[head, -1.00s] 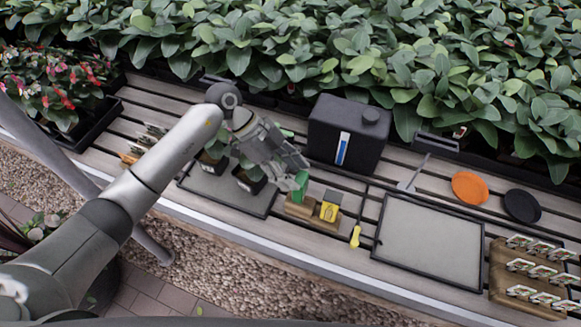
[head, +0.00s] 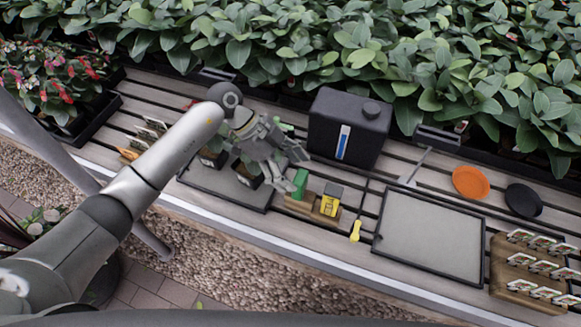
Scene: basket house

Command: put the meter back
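A green meter (head: 300,183) stands upright at the left end of a small wooden block (head: 297,208). A yellow box-shaped meter with a grey top (head: 330,199) stands at the right end of the same block. My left gripper (head: 291,171) is just left of and above the green meter, with its fingers spread and nothing visible between them. It looks apart from the meter, though the gap is small. The lower part of the green meter is hard to make out. My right gripper is out of view.
A yellow-handled tool (head: 355,230) lies right of the block. A black canister (head: 347,128) stands behind. Potted seedlings sit on a left tray (head: 225,185), partly under my arm. An empty grey tray (head: 430,240), orange dish (head: 470,183) and black dish (head: 523,200) are to the right.

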